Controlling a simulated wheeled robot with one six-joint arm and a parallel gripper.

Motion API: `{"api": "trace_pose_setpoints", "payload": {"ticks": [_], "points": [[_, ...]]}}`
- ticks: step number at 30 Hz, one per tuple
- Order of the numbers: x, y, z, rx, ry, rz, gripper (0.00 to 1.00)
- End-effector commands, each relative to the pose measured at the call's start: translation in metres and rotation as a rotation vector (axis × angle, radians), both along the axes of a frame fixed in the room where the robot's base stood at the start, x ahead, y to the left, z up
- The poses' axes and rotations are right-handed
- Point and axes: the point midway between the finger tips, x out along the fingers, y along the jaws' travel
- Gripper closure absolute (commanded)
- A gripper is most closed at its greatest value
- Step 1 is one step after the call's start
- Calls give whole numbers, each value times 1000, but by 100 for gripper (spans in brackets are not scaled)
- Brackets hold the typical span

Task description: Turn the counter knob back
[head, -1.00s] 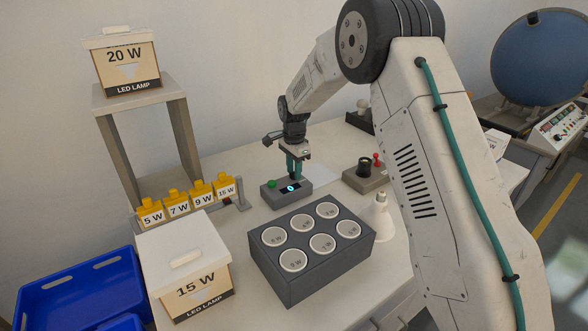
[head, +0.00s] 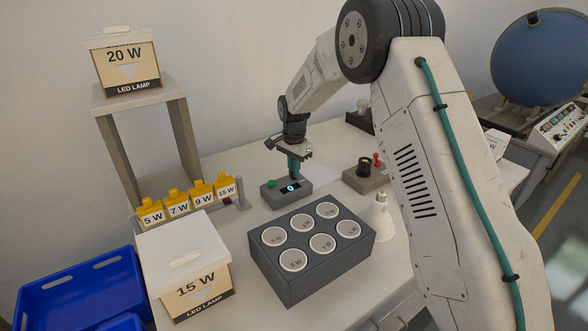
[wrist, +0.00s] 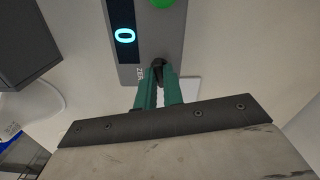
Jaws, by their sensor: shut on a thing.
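The counter (head: 286,194) is a small grey box on the table with a green button (head: 272,184) and a dark display that reads 0 in the wrist view (wrist: 124,36). My gripper (head: 294,176) points down at the right end of the counter. In the wrist view its green fingers (wrist: 159,78) are closed around a small dark knob (wrist: 158,65) at the end of the box. The fingers hide most of the knob.
A grey block with several round lamp wells (head: 312,262) stands in front of the counter. A grey box with a black knob and red lever (head: 364,174) is to the right. Yellow wattage tags (head: 188,200) and a 15 W carton (head: 186,262) are at the left.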

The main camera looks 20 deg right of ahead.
Motion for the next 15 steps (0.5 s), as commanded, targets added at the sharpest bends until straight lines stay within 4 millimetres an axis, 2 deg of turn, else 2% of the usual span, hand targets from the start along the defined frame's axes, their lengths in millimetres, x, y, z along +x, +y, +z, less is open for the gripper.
{"api": "trace_pose_setpoints", "payload": {"ticks": [15], "points": [[0, 0, 1, 1, -1, 486, 100]]}}
